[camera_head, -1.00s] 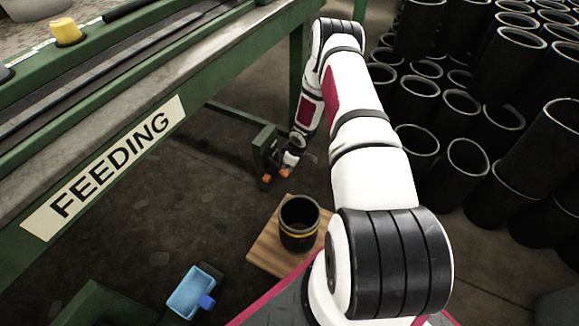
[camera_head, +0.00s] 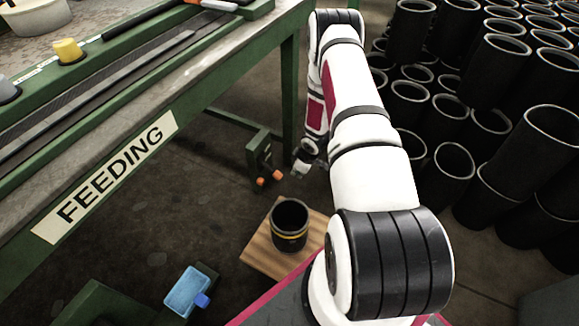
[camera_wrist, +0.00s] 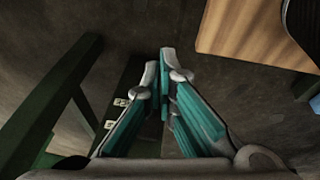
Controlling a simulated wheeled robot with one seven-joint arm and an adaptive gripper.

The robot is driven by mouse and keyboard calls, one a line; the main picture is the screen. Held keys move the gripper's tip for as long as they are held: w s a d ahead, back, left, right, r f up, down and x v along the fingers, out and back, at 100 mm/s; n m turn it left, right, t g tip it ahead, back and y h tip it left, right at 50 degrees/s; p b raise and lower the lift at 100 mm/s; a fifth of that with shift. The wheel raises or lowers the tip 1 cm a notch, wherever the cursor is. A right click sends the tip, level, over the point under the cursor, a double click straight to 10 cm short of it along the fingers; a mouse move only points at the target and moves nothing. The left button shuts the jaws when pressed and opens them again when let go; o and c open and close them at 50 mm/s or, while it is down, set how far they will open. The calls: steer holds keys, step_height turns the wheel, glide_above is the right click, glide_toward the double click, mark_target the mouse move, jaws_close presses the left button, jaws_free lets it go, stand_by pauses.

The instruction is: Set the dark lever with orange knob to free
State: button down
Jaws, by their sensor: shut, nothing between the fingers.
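Two small orange knobs, the left one (camera_head: 262,181) and the right one (camera_head: 277,176), show low on a green bracket (camera_head: 258,150) under the bench in the head view. They are too small to tell the dark lever's shape or position. My gripper (camera_head: 301,168) is just right of the knobs, with a small gap in the picture. In the wrist view my gripper (camera_wrist: 164,62) is shut, its teal-padded fingers together and empty. No orange knob shows there. Two small white labels (camera_wrist: 121,102) sit on a dark panel left of the fingers.
A wooden board (camera_head: 258,246) carries a black sleeve (camera_head: 290,228) in front of the bracket. The green FEEDING bench (camera_head: 140,165) fills the left. Many black sleeves (camera_head: 453,160) stand at right. A blue box (camera_head: 186,290) is at the lower left. The floor between is bare.

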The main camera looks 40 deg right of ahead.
steer(key=s, duration=0.2)
steer(key=s+d, duration=0.1)
steer(key=shift+s+r+p, duration=0.15)
steer(key=shift+r+p, duration=0.25)
